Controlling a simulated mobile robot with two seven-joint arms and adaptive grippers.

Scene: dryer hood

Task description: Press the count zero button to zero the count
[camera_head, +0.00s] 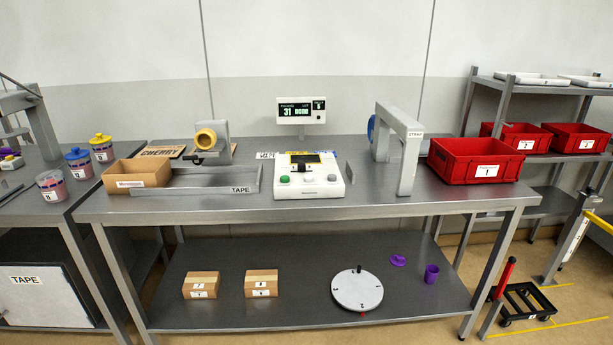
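A white control box (309,188) sits on the middle of the grey metal table. A green button (284,178) is at its front left, and a pale grey button (332,178) is at its front right. A dark panel with a yellow edge lies on its top. The labels are too small to read, so I cannot tell which button is the count zero one. A display (301,111) behind the box shows the number 31, with a small 6 at its right. Neither of my grippers is in view.
The table (330,209) carries a TAPE tray (215,191) with a cardboard box (137,174) at left, a tape dispenser (212,142), a grey arch (408,152), and a red bin (474,160) at right. The tabletop in front of the control box is clear.

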